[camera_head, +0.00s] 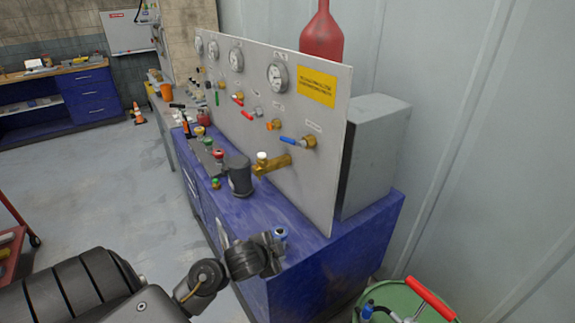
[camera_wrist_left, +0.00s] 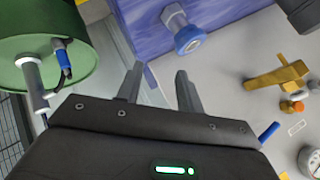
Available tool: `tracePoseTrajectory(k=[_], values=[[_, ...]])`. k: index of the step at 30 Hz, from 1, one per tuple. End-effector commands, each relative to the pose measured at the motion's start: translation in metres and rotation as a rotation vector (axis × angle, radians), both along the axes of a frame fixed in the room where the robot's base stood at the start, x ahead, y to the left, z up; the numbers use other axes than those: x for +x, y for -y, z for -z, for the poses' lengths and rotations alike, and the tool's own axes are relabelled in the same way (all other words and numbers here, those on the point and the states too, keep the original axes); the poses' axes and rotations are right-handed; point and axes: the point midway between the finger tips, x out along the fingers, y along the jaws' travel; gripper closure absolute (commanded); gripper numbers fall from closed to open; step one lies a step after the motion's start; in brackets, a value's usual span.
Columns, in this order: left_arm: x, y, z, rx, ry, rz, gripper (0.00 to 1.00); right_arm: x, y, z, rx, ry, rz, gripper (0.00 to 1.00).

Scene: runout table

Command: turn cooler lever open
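A grey panel (camera_head: 255,130) carries a row of valve levers. A blue lever (camera_head: 290,141) on a brass valve is nearest, then an orange lever (camera_head: 273,125), red ones and a green one further along. The labels are too small to read, so I cannot tell which is the cooler's. My left gripper (camera_head: 268,254) is low in front of the panel's near end, apart from the levers. The left wrist view shows its fingers (camera_wrist_left: 158,80) apart and empty; a blue lever (camera_wrist_left: 269,132) shows beside the gripper body, partly hidden. My right gripper is not in view.
A blue-topped pipe fitting (camera_head: 280,233) is close by the left gripper; it also shows in the wrist view (camera_wrist_left: 188,38). A brass fitting (camera_head: 272,163) juts from the panel. A green drum (camera_head: 395,300) with a red handle stands at lower right. The floor at left is open.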

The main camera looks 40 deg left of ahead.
Motion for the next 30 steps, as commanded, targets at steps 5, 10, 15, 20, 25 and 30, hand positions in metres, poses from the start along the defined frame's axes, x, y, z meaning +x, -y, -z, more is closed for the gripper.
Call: tracePoseTrajectory(k=[5,10,15,20,25,30], values=[[0.066,-0.053,-0.088,0.229,0.176,0.142,0.63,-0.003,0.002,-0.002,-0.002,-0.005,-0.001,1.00],[0.108,-0.100,-0.166,0.412,0.295,0.258,0.63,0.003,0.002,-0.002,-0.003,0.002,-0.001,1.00],[0.124,-0.132,-0.224,0.526,0.363,0.331,0.63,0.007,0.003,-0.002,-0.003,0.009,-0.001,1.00],[0.126,-0.138,-0.237,0.555,0.377,0.354,0.63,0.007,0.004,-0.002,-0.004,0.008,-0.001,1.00],[0.133,-0.139,-0.235,0.549,0.378,0.352,0.63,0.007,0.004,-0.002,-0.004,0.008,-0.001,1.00],[0.158,-0.141,-0.228,0.545,0.377,0.350,0.63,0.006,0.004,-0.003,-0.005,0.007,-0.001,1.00]])
